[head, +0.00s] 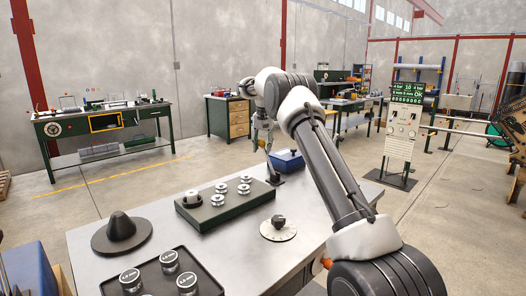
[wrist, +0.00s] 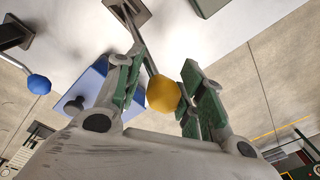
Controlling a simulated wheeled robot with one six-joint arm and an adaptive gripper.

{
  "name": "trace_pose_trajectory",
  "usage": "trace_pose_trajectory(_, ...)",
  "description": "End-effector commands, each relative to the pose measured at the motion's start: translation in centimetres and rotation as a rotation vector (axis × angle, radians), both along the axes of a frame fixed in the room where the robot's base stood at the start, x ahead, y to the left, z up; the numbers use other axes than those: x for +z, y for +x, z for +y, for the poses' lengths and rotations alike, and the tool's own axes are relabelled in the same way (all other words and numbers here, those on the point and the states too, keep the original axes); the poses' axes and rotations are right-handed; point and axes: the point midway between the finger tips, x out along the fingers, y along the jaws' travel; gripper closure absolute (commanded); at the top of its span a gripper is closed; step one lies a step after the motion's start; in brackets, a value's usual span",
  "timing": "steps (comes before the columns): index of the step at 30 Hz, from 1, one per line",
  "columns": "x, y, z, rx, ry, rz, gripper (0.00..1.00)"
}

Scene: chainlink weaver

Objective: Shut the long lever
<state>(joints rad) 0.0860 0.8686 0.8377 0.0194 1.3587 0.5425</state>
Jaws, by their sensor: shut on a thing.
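The lever with the yellow ball knob (wrist: 163,94) has a long thin rod running to a dark base plate (wrist: 127,10) on the bench; it looks like the long lever. My gripper (wrist: 160,95) is shut on the yellow knob, which sits between the green finger pads. In the head view my gripper (head: 262,141) is above the bench's far edge, and the rod stands up from its base (head: 275,180), leaning a little left. A second lever with a blue ball knob (wrist: 38,85) is at the left in the wrist view, apart from my gripper.
A blue box (head: 289,160) with a dark knob stands close behind the lever. The grey bench (head: 180,232) also holds a green block with metal cylinders (head: 228,207), a dark cone-shaped piece (head: 121,230), a round disc (head: 278,231) and a black tray (head: 150,274).

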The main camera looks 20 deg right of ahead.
Motion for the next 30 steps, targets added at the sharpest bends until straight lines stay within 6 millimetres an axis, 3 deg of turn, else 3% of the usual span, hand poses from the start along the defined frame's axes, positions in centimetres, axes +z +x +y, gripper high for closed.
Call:
trace_pose_trajectory(6, 5.2, -0.2, -0.2, 0.0, -0.002, -0.008, 0.68)
trace_pose_trajectory(12, 8.6, -0.5, -0.3, 0.0, -0.003, -0.006, 0.68)
trace_pose_trajectory(18, 9.9, -0.7, -0.3, 0.0, -0.004, -0.005, 0.68)
trace_pose_trajectory(30, 10.0, -0.7, -0.3, 0.0, -0.003, -0.004, 0.68)
